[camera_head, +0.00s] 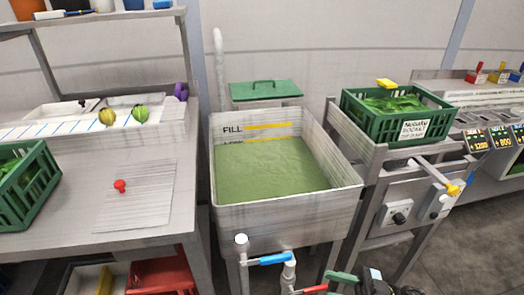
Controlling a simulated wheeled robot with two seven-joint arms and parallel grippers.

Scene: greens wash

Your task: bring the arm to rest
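My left gripper and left arm are not in view. A dark, partly cut-off piece (380,284) at the bottom edge, right of centre, looks like part of my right gripper. The sink holds green, cloudy water below a FILL mark.
A green crate of leaves (440,125) stands on a stand right of the sink. Another green crate (42,195) sits on the left bench (165,225). Pipes with a blue handle (274,259) and a red handle (314,289) run below the sink. Floor shows at lower right.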

